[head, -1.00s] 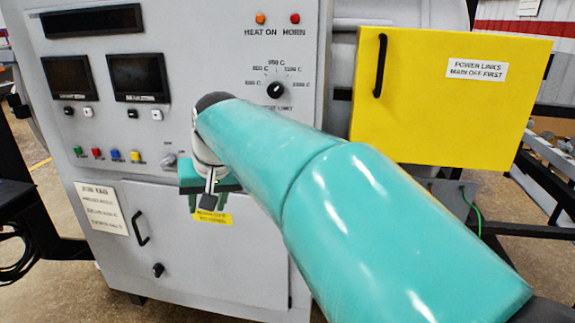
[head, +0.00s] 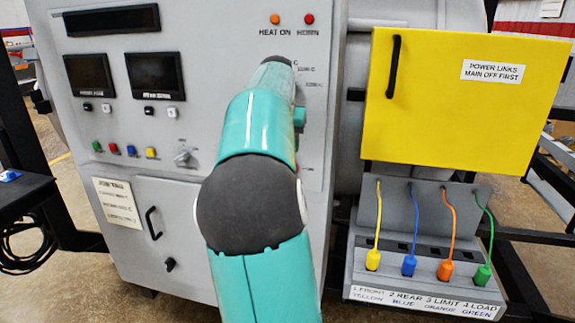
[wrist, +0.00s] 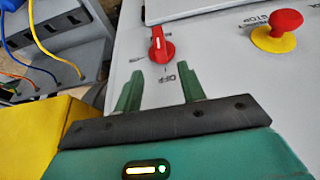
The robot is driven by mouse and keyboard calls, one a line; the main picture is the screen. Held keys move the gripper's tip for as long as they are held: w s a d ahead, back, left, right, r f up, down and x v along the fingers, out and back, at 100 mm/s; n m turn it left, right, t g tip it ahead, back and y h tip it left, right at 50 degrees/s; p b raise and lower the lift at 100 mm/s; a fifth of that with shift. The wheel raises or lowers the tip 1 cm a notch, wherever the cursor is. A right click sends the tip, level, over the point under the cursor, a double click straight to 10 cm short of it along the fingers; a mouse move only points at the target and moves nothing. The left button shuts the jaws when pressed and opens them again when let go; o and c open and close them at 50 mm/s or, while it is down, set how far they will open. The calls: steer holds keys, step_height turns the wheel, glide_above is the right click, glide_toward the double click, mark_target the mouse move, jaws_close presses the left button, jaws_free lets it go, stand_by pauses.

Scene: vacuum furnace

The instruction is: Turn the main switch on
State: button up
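The main switch (wrist: 162,46) is a red rotary knob with a white stripe on a grey panel in the wrist view. I cannot tell for certain which mark the stripe points to. My gripper (wrist: 160,73) is open, with its two green fingers apart and nothing between them. The knob lies just beyond the fingertips, roughly in line with the gap, and no contact shows. In the head view my arm hides the switch and most of my gripper.
A red emergency button on a yellow base (wrist: 276,32) sits right of the switch in the wrist view. In the head view, a yellow door (head: 455,105) stands right of my arm, above a link box (head: 420,300) with several coloured cables. A selector knob (head: 183,158) is left.

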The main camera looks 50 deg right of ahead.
steer(key=x, duration=0.9)
steer(key=shift+f, duration=0.1)
jaws_close()
